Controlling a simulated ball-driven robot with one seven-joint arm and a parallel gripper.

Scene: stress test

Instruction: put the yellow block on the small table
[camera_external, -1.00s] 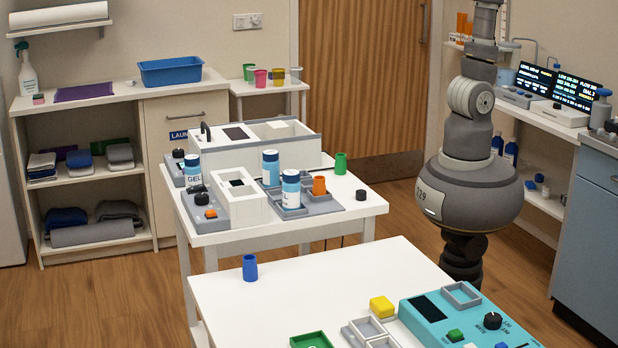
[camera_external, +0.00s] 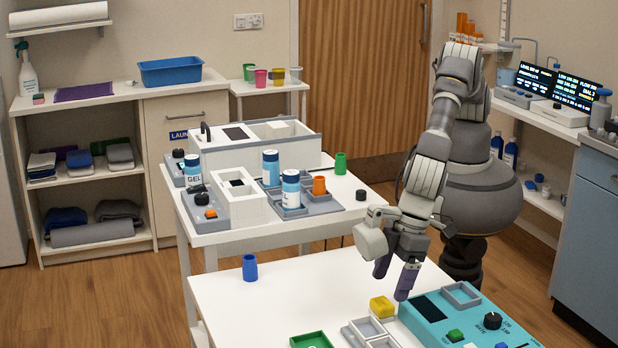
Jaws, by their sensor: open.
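The yellow block (camera_external: 381,307) lies on the white front table (camera_external: 250,303), between the grey compartment tray and the teal device. My gripper (camera_external: 390,284) is open and empty, pointing down just above and slightly right of the block. It looks apart from the block; the exact gap cannot be told. A small white table (camera_external: 241,87) stands against the back wall beside the door, with several coloured cups on it.
A teal device (camera_external: 465,320), a grey tray (camera_external: 358,333), a green tray (camera_external: 311,340) and a blue cup (camera_external: 250,267) are on the front table. Its left part is mostly clear. The middle table (camera_external: 352,203) holds bottles, cups and white boxes.

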